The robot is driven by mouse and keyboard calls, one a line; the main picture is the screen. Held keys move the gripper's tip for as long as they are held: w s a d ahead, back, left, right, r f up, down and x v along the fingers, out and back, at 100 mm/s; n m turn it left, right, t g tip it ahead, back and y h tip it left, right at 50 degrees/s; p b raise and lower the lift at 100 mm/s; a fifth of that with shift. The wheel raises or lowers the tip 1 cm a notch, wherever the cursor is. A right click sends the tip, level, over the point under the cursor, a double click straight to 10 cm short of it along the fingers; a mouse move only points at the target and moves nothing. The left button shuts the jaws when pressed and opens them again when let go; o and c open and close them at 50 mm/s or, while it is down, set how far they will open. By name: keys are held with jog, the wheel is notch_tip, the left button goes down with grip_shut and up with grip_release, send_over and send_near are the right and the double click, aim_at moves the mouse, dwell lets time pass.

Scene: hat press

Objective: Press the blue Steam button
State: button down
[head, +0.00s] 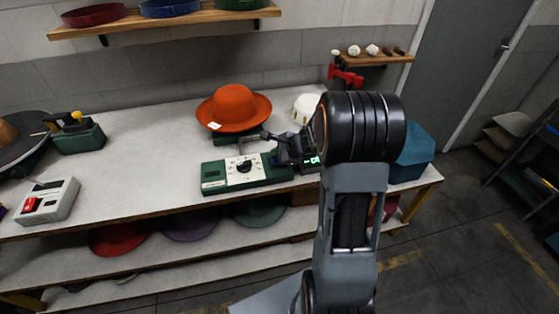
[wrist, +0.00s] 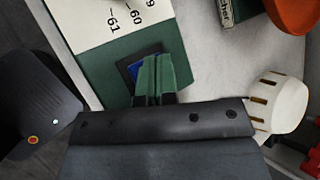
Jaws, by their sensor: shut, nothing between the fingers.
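A green control box (head: 214,180) with a white dial plate and a black knob stands on the bench in the head view. In the wrist view its green top (wrist: 88,72) and part of a numbered plate show. The blue button (wrist: 129,62) sits in a dark square surround on the green top. My gripper (wrist: 155,68) is shut, its green fingers empty. In the wrist view the fingertips overlap the button's right part and hide it. I cannot tell whether they touch it.
An orange hat (head: 233,106) sits on a green stand behind the box. A white ribbed object (wrist: 279,104) is to the right of my gripper. A grey box with a red switch (head: 48,203) is at the bench's left. Bare bench (head: 135,165) lies between.

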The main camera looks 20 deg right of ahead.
jog(key=shift+f+b, duration=0.5)
jog(key=shift+b, duration=0.1)
dwell(0.7)
jog(key=shift+r, duration=0.15)
dwell(0.3)
jog(key=shift+r+p, duration=0.7)
jog(key=shift+r, duration=0.1)
jog(key=shift+r+p, duration=1.95)
jog(key=shift+r, duration=0.6)
